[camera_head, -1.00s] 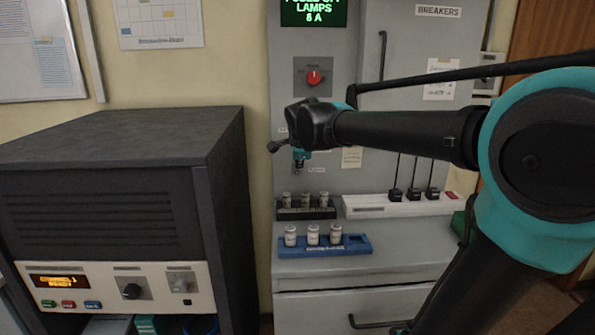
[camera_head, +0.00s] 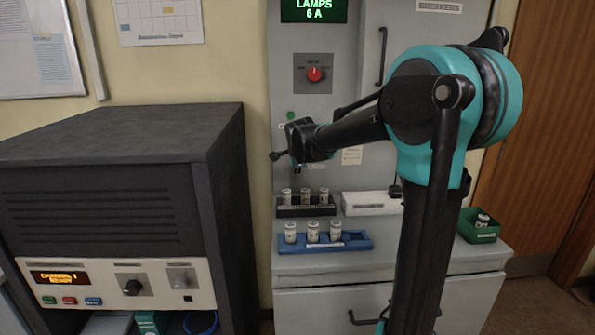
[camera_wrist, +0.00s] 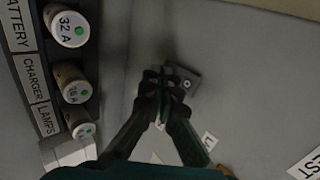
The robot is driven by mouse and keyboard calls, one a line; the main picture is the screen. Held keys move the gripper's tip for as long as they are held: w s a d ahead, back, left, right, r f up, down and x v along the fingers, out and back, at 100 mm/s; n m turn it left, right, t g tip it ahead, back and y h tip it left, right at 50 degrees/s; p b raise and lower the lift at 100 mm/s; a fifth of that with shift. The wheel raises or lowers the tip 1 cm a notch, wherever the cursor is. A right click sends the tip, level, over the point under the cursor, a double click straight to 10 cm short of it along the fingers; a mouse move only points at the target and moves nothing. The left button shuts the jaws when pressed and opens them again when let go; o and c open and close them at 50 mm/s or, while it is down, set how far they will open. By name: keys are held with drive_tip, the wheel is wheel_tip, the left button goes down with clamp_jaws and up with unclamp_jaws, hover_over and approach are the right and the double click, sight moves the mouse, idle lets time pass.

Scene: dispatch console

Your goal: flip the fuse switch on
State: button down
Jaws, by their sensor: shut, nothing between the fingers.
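A small dark grey plate with a round light spot (camera_wrist: 187,84), which looks like the fuse switch, is on the grey panel in the wrist view. My gripper (camera_wrist: 166,86) is shut and empty, its fingertips at this plate and partly covering it. I cannot tell whether they touch it or how the lever stands. In the head view my gripper (camera_head: 297,167) is small and dark in front of the cabinet (camera_head: 345,95), above the fuse holder (camera_head: 290,212); the switch cannot be made out there. Three fuses labelled battery, charger and lamps also show in the wrist view (camera_wrist: 70,85).
A blue rack (camera_head: 353,243) with three fuses stands on the ledge before the holder. A green bin (camera_head: 480,234) holding a fuse is at right. A red knob (camera_head: 314,74) and a lit screen (camera_head: 314,12) are above my gripper. A dark console (camera_head: 110,180) stands left.

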drive_tip(key=shift+w, duration=0.15)
drive_tip(key=shift+w+f, duration=0.2)
drive_tip(key=shift+w, duration=0.05)
drive_tip(key=shift+r, duration=0.2)
idle(0.3)
